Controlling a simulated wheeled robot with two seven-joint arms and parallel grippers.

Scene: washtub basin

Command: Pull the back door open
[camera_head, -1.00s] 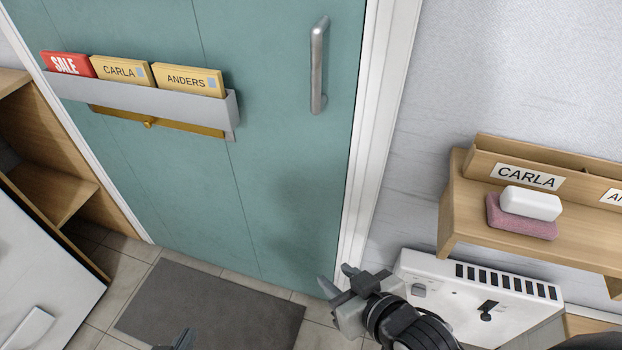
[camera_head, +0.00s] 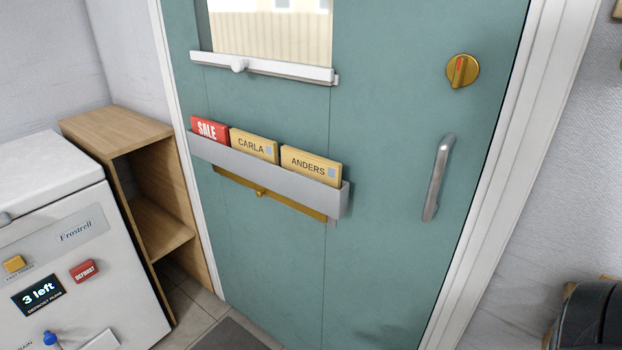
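The back door (camera_head: 385,160) is a teal panel in a white frame and appears shut. A grey vertical pull handle (camera_head: 438,178) is on its right side. A round brass knob (camera_head: 462,71) with a red mark sits above the handle. A window with a white rail (camera_head: 290,73) is at the top of the door. A grey rack (camera_head: 290,180) on the door holds a red SALE card and two envelopes marked CARLA and ANDERS.
A white freezer (camera_head: 60,225) with a "3 left" display stands at the left. A wooden shelf unit (camera_head: 115,135) stands between it and the door. A grey mat (camera_head: 228,336) lies on the tiled floor before the door.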

